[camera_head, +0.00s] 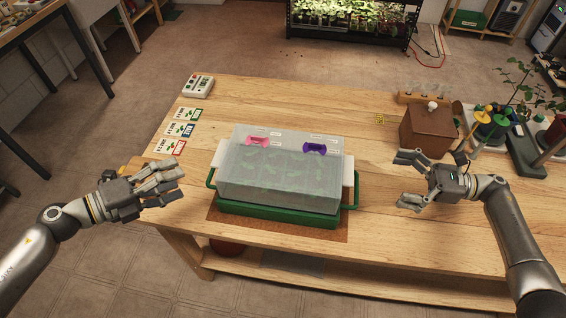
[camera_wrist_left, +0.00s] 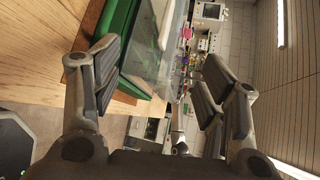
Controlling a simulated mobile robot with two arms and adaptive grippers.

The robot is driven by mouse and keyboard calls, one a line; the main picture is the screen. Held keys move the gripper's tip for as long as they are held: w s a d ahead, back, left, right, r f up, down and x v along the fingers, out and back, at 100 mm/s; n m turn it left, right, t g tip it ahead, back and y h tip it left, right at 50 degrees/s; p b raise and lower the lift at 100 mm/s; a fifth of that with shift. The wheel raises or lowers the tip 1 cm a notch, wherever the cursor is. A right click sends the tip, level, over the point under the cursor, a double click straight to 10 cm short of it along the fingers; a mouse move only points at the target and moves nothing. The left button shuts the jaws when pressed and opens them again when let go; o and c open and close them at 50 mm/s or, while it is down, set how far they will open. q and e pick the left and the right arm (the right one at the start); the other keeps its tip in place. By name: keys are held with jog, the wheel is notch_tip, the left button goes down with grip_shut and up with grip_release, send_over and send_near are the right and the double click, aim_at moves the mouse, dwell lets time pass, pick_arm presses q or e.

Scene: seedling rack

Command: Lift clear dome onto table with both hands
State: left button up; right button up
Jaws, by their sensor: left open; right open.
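The clear dome (camera_head: 262,188) sits on a green tray (camera_head: 275,216) near the middle of the wooden table (camera_head: 380,225). Its walls look misted, and seedlings show dimly through it. A pink piece (camera_head: 257,141) and a purple piece (camera_head: 315,148) are on its top. White tabs stick out at its left and right sides. My left gripper (camera_head: 172,182) is open and empty, apart from the dome on its left. In the left wrist view the open fingers (camera_wrist_left: 160,85) have part of the dome (camera_wrist_left: 152,42) beyond them. My right gripper (camera_head: 405,180) is open and empty, to the dome's right.
A brown mat (camera_head: 225,217) lies under the tray. Seed cards (camera_head: 180,129) and a white device (camera_head: 198,86) lie at the back left. A brown box (camera_head: 425,130) and potted tools stand at the back right. Bare tabletop lies between the dome and my right gripper.

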aim_at(212, 164)
pick_arm(q)
jog(key=x, duration=1)
jog(key=shift+w+d+f, duration=0.1)
jog(key=shift+w+d, duration=0.1)
jog(key=shift+d, duration=0.05)
pick_arm(e)
jog(key=w+a, duration=0.1)
jog(key=a, duration=0.9)
jog(key=shift+w+a, duration=0.15)
jog(key=shift+a, duration=0.15)
